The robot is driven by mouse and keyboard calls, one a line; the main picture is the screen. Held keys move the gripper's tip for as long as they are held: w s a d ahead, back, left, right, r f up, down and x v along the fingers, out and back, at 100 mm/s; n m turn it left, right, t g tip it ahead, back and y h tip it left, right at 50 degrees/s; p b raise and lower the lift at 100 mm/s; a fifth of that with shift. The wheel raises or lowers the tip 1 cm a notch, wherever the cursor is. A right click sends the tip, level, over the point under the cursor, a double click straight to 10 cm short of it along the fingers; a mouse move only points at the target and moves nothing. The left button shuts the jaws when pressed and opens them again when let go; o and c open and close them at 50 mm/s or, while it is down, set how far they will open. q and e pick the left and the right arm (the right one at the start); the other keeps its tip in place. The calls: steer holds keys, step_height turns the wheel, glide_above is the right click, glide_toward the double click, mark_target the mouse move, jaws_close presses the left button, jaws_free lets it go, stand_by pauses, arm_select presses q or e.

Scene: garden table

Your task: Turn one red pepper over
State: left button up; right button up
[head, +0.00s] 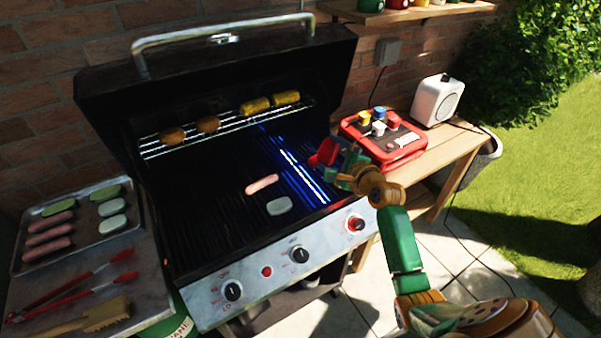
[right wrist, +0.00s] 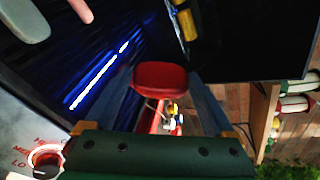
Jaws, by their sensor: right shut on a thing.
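A red pepper (head: 325,153) is between the fingers of my right gripper (head: 340,160), above the right side of the grill near its edge. In the right wrist view the red pepper (right wrist: 160,76) sits between the two fingertips, which are shut on it. The grill grate (head: 225,205) is below and to the left. I cannot tell whether the pepper touches the grate. My left gripper is not in view.
A sausage (head: 262,184) and a pale slice (head: 279,206) lie on the grate. Corn (head: 255,106) and round brown pieces are on the upper rack. A food tray (head: 75,250) and tongs (head: 70,288) are at left.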

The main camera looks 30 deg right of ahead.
steer(key=shift+f+n+b, duration=0.1)
steer(key=shift+n+b, duration=0.35)
steer(key=shift+n, duration=0.05)
step_height(320, 180, down, 3)
steer(key=w+d+n+h+b, duration=0.2)
steer(key=n+b, duration=0.3)
steer(key=b, duration=0.1)
steer(key=n+h+b, duration=0.5)
steer(key=n, duration=0.8)
glide_above(327, 193)
step_height(327, 193, down, 4)
steer(key=shift+w+d+f, duration=0.1)
steer(key=shift+d+f, duration=0.05)
step_height(327, 193, down, 4)
steer(key=b, duration=0.4)
steer(key=shift+f, duration=0.1)
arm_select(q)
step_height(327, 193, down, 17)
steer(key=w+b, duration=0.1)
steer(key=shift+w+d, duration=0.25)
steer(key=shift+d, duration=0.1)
arm_select(e)
steer(key=shift+f+y, duration=0.3)
steer(key=shift+f, duration=0.2)
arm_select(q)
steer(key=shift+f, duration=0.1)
arm_select(e)
steer(key=shift+f, duration=0.15)
